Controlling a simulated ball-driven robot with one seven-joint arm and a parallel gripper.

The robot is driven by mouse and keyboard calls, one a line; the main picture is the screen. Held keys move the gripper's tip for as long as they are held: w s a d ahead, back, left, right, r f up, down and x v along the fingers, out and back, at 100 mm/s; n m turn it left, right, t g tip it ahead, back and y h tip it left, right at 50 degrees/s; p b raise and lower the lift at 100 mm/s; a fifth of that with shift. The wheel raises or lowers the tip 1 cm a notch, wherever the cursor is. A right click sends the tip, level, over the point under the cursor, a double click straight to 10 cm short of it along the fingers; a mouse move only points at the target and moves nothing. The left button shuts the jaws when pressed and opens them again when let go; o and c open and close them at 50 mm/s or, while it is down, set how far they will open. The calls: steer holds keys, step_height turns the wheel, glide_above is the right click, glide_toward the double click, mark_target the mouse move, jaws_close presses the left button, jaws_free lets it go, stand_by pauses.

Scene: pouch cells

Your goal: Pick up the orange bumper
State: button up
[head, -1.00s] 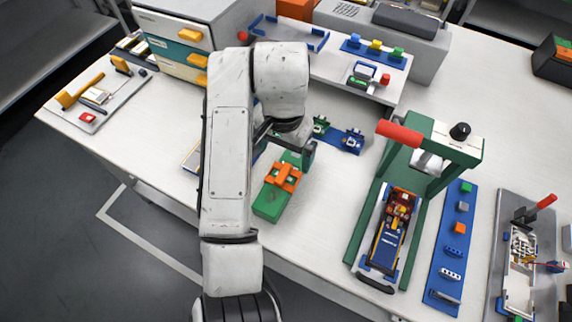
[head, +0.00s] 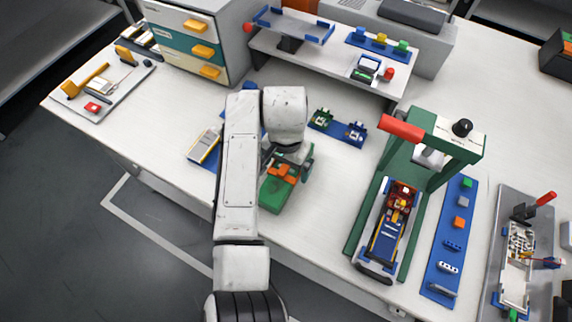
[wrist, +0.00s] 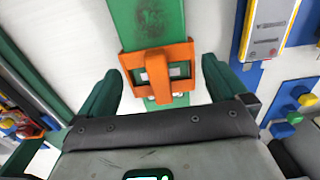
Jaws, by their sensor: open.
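The orange bumper (head: 283,174) lies across a green block (head: 276,194) on the white table, left of the green press in the head view. In the wrist view the orange bumper (wrist: 158,68) is a rectangular frame with a raised middle bar, sitting across the green strip (wrist: 148,22). My gripper (head: 290,165) is over the bumper in the head view, its arm hiding part of it. In the wrist view my gripper (wrist: 162,85) is open, with one green finger on each side of the bumper and visible gaps between. Nothing is held.
A green press (head: 420,150) with a red handle stands to the right. A blue strip (head: 450,235) with several small parts lies beside it. A blue base with a yellow-edged pouch cell (head: 205,146) is left of my arm. A raised shelf (head: 330,70) stands behind.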

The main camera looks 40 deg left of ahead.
steer(key=c, duration=0.9)
steer(key=shift+r, duration=0.15)
